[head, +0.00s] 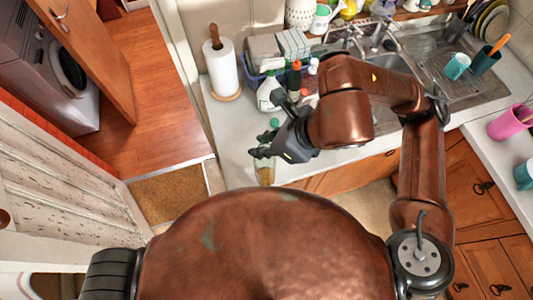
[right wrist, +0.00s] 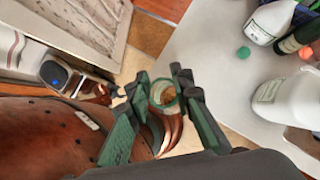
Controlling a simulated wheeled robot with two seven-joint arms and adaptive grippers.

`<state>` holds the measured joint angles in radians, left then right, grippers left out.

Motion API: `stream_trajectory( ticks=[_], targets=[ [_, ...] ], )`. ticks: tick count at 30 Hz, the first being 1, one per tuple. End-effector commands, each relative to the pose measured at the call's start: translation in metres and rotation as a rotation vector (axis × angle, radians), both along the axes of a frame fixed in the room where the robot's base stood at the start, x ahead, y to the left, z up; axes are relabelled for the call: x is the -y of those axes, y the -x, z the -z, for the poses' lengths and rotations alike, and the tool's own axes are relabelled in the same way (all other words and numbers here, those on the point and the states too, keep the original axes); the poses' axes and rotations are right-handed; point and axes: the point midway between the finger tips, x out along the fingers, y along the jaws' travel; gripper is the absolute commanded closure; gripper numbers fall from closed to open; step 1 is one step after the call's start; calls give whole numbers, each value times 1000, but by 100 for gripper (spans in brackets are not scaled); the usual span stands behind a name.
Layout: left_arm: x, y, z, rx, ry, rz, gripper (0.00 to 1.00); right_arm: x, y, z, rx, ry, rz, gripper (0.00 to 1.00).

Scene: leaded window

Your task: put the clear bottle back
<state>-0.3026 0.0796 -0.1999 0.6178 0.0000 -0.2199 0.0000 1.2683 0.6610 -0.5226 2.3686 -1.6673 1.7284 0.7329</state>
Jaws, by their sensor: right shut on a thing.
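The clear bottle (head: 265,175) shows in the head view as a see-through, yellowish shape just below my right gripper (head: 262,156), near the counter's front edge. In the right wrist view my right gripper (right wrist: 160,98) is shut on the bottle. I look down on its round, green-tinted rim (right wrist: 163,92) between the green-padded fingers. The bottle's lower part is mostly hidden, and I cannot tell whether its base touches the counter. My left gripper is not in view.
The counter (head: 237,165) has bare room left of the gripper. Behind stand a white spray bottle (head: 268,94), other bottles, and a paper towel roll (head: 222,70). A small green cap (right wrist: 243,52) lies on the counter. The sink (head: 395,65) is at right.

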Motion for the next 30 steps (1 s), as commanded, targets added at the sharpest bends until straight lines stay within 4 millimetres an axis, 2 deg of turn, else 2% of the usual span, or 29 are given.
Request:
stream_trajectory(
  ticks=[1,7,11,19,24,30],
  targets=[
    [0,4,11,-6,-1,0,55,2,0,5,-1,-7,2,100],
    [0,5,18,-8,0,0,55,7,-9,4,-4,-14,11,100],
    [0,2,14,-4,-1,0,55,7,-33,14,-7,-14,15,100],
    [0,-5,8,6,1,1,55,6,-94,41,-6,-12,13,100],
    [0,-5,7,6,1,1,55,5,-116,71,-6,-12,11,100],
    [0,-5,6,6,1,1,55,5,-131,87,-1,-13,7,100]
  ],
)
